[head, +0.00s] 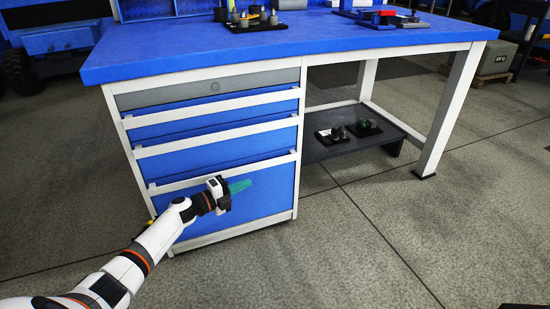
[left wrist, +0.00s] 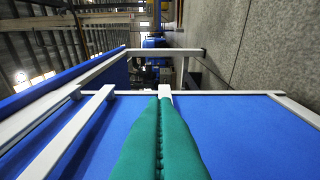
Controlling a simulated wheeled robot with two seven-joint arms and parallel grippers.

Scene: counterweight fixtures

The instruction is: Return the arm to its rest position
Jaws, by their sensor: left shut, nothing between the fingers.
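My left arm comes in from the lower left in the head view. Its gripper (head: 238,186) has green fingers and is in front of the lowest drawer of the blue workbench cabinet. In the left wrist view the two green fingers (left wrist: 160,135) lie against each other, shut with nothing between them. Their tips are by a white bar (left wrist: 165,92) on the cabinet front; whether they touch it I cannot tell. My right gripper is in neither view.
The workbench has a blue top (head: 290,38) and drawers with white handles (head: 215,136). Black fixtures with weights stand on top, and more sit on the dark lower shelf (head: 385,138). A white leg (head: 450,110) stands at right. The concrete floor (head: 340,240) in front is clear.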

